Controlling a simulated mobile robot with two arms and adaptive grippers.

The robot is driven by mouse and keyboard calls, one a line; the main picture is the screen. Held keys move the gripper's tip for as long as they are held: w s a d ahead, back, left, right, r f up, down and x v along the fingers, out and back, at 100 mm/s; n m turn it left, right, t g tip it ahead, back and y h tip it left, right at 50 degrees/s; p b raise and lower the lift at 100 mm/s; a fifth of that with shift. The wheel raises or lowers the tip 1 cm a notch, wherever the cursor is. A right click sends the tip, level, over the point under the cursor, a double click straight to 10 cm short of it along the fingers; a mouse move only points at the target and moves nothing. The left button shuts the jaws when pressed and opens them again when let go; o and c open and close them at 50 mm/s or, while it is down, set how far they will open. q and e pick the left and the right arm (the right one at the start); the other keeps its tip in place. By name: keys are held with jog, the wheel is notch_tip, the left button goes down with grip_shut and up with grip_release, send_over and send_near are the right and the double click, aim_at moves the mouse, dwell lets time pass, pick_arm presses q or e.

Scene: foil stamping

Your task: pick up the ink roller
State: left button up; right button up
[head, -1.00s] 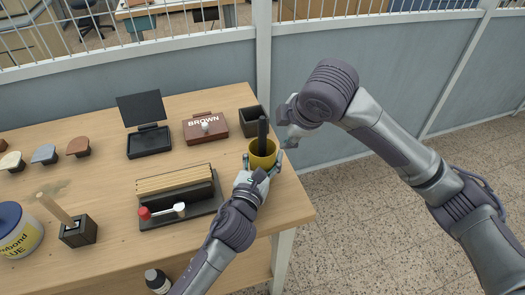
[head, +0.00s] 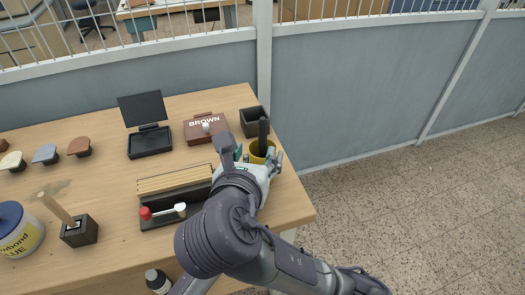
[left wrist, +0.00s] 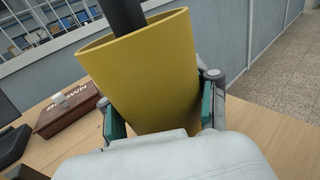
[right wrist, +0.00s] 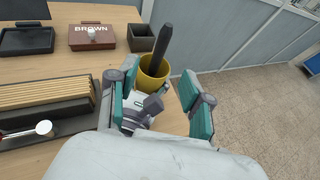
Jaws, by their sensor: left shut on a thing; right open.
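The ink roller stands in a yellow cup (head: 258,158) near the table's right end; only its black handle (head: 263,131) shows, upright above the rim, and its lower part is hidden inside. My left gripper (left wrist: 162,112) is shut on the yellow cup, a finger on each side, and the cup's wall fills the left wrist view. My right gripper (head: 258,160) is open, and its arm covers my left gripper in the head view. In the right wrist view, the handle (right wrist: 160,48) rises beyond and between the open fingers of my right gripper (right wrist: 157,92), not held by them.
A black square cup (head: 254,121) stands just behind the yellow cup. A brown case (head: 203,133) and a black stamp pad (head: 150,142) lie to the left. A rack with wooden strips (head: 172,180) is left of my arms. A fence runs behind the table.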

aim_at(263, 134)
jog(key=x, duration=1.1)
jog(key=shift+w+d+r, duration=0.1)
jog(key=shift+w+r, duration=0.1)
grip_shut()
